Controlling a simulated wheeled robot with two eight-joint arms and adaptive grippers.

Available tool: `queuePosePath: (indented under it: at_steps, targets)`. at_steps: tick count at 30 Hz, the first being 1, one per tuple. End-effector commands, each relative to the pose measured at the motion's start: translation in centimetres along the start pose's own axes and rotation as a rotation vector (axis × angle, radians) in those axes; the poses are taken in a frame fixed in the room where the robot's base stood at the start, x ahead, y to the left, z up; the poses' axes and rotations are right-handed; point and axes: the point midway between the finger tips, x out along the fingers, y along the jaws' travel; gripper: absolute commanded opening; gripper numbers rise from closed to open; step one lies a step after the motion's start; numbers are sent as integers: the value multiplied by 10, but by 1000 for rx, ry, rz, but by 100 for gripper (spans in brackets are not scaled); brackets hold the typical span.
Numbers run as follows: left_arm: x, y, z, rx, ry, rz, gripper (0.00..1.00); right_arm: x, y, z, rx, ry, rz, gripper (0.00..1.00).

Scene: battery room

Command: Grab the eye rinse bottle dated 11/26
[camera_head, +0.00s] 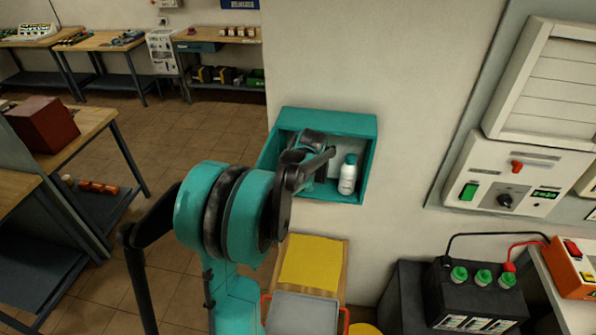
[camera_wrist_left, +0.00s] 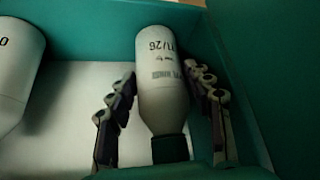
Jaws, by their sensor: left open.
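The eye rinse bottle dated 11/26 (camera_wrist_left: 162,75) is white with a dark green cap and shows in the left wrist view, its cap toward the bottom of the picture. My left gripper (camera_wrist_left: 161,90) is open, with one finger on each side of this bottle; I cannot tell whether they touch it. A second white bottle (camera_wrist_left: 18,70) is cut off at the left edge, and only the end of its print shows. In the head view my left gripper (camera_head: 318,162) is inside the teal wall box (camera_head: 330,118), left of a white bottle (camera_head: 348,178) with a teal cap.
The box's side walls and back leave little room around the gripper. Below it are a yellow surface (camera_head: 313,262) and a grey tray (camera_head: 302,314). A black battery (camera_head: 474,300) and a wall charger panel (camera_head: 515,178) are at the right.

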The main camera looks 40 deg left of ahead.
Motion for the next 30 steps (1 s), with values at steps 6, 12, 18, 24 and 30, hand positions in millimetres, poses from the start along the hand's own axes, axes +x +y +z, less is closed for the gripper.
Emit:
queuePosePath:
  at_steps: [6,12,18,24,30]
  targets:
    - [3,0,0,0,0,0,51,0,0,0,0,0,0,40]
    - [3,0,0,0,0,0,12,0,0,0,0,0,0,40]
    - [3,0,0,0,0,0,7,0,0,0,0,0,0,40]
    - [-1,0,-3,0,0,0,7,0,0,0,0,0,0,40]
    - [-20,0,-15,1,0,0,7,-2,0,-2,0,0,0,40]
